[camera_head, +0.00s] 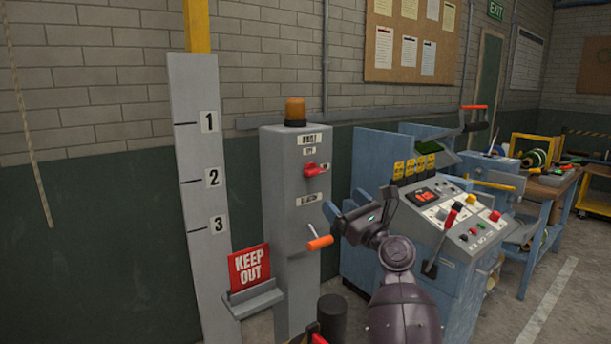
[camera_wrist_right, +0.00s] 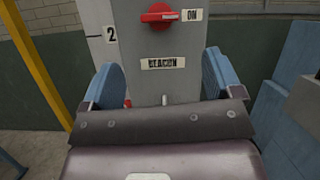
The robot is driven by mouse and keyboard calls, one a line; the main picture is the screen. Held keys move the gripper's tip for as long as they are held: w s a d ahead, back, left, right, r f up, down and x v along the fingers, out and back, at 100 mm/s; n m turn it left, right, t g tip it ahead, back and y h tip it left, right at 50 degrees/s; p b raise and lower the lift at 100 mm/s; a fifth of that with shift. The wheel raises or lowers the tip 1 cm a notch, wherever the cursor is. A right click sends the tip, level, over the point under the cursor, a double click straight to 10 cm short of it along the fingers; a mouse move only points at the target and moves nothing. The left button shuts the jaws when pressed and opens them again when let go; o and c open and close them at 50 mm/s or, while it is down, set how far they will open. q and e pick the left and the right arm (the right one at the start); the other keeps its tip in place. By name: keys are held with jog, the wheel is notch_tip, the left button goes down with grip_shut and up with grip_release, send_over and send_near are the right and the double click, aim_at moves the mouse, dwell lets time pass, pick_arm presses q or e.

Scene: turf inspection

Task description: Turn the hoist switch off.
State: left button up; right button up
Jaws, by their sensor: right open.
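The hoist switch (camera_head: 315,168) is a red rotary handle high on the front of a grey control post (camera_head: 275,170), under a HOIST label (camera_head: 310,139). In the right wrist view the switch (camera_wrist_right: 160,15) lies level, its narrow end pointing right at the ON label (camera_wrist_right: 194,15). My right gripper (camera_head: 345,214) is open and empty, in front of the post and below the switch. In the wrist view its blue fingers (camera_wrist_right: 160,80) stand wide apart on either side of the post, below the BEACON label (camera_wrist_right: 162,63). My left gripper is in neither view.
An orange-handled lever (camera_head: 320,243) sticks out low on the post, close to my right gripper. An amber beacon (camera_head: 295,111) tops the post. A numbered board (camera_head: 200,270) and a KEEP OUT sign (camera_head: 249,266) stand left. A blue console (camera_head: 455,277) with levers stands right.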

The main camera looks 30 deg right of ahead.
aim_at(314, 171)
jog(key=shift+m, duration=0.6)
jog(key=x, duration=1)
jog(key=shift+w, duration=0.2)
jog(key=shift+r, duration=0.1)
jog(key=shift+c, duration=0.4)
jog(key=c, duration=0.8)
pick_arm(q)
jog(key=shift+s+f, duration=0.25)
pick_arm(e)
jog(key=shift+c, duration=0.2)
